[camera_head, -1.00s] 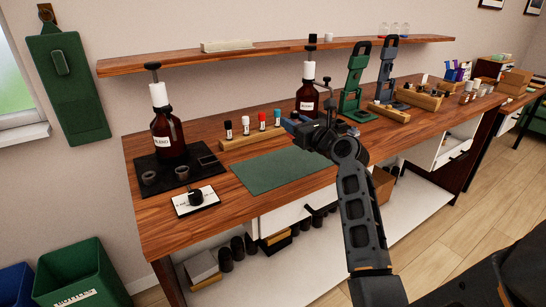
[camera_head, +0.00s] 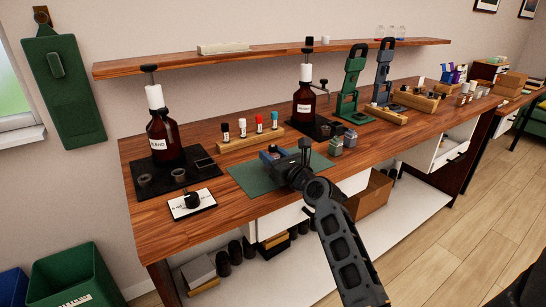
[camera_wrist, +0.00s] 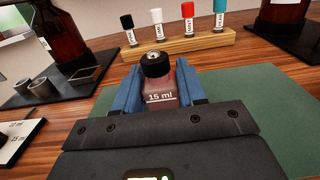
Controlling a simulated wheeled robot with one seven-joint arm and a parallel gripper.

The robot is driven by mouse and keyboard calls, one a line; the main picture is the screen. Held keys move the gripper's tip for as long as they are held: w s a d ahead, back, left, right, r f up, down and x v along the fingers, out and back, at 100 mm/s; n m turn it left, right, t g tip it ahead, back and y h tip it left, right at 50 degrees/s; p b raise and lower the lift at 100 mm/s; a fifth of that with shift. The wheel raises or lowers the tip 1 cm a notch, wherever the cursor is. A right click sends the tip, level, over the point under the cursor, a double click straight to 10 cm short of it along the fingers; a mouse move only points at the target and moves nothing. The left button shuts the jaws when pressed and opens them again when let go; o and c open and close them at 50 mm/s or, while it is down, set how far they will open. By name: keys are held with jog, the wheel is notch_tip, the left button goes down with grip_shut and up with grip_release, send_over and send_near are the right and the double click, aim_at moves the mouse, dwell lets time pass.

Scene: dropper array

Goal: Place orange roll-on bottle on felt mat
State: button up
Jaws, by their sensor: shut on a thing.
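The dark green felt mat (camera_head: 252,181) lies on the wooden bench near its front edge. It also shows in the wrist view (camera_wrist: 262,113). My gripper (camera_head: 281,153) is over the mat. In the wrist view its blue fingers (camera_wrist: 160,88) are shut on the roll-on bottle (camera_wrist: 160,98), one on each side. The bottle looks upright, with a dark top, a tinted reddish-orange body and a white "15 ml" mark. The bottle's base is hidden by the gripper, so I cannot tell whether it touches the mat.
A wooden rack (camera_head: 237,143) with several capped vials stands behind the mat. Another brown bottle (camera_head: 304,106) and two small grey-green containers (camera_head: 336,146) are at right. The mat's left part is clear.

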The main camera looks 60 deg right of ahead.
jog(key=shift+f, duration=0.4)
